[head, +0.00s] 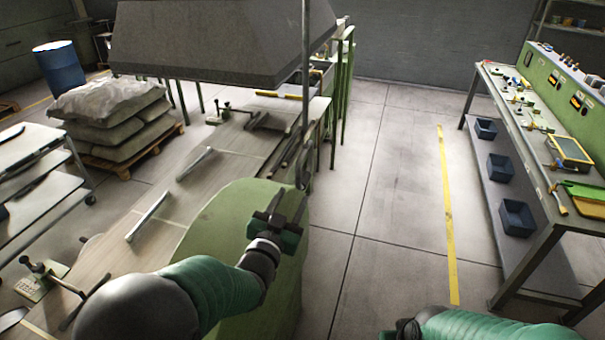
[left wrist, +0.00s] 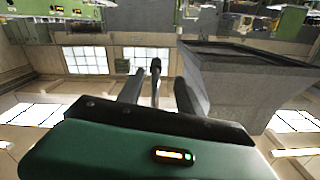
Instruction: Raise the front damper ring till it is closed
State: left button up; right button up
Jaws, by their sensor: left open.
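A thin vertical rod (head: 305,90) hangs at the front edge of the grey hood (head: 220,45). Its lower end is close to my left gripper. My left gripper (head: 288,202) is open, its fingers pointing up toward the rod's lower end, above the green rounded machine body. In the left wrist view, which looks upside down, the rod ends in a dark piece (left wrist: 155,66), seen between the two open fingers (left wrist: 157,92). I cannot make out a clear ring shape or any contact. My right gripper (head: 406,329) is at the bottom edge, partly cut off.
A green machine body (head: 225,215) lies under my left arm. A workbench (head: 150,225) with metal bars is at left. A green-panelled bench (head: 540,175) with blue bins stands at right. The floor (head: 375,200) between is clear.

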aim_at(305, 176)
pick_arm(q)
jog(key=p+x, duration=0.1)
jog(key=x, duration=0.4)
jog(key=shift+w+f+p, duration=0.15)
jog(key=shift+w+p, duration=0.15)
jog(key=shift+w, duration=0.05)
jog(key=w+d, duration=0.2)
jog(key=shift+w+f+p, duration=0.1)
jog(key=shift+w+p, duration=0.15)
jog(key=shift+p, duration=0.15)
jog(key=shift+w+d, duration=0.1)
jog(key=shift+d, duration=0.35)
jog(key=shift+a, duration=0.75)
jog(key=c, duration=0.7)
grip_shut()
jog(key=shift+d, duration=0.4)
pick_arm(e)
jog(key=r, duration=0.3)
jog(key=shift+w+d, duration=0.35)
jog(key=shift+d, duration=0.05)
pick_arm(q)
jog(key=shift+a, duration=0.2)
pick_arm(e)
jog(key=shift+a, duration=0.1)
pick_arm(q)
jog(key=shift+d+r, duration=0.1)
jog(key=shift+r, duration=0.2)
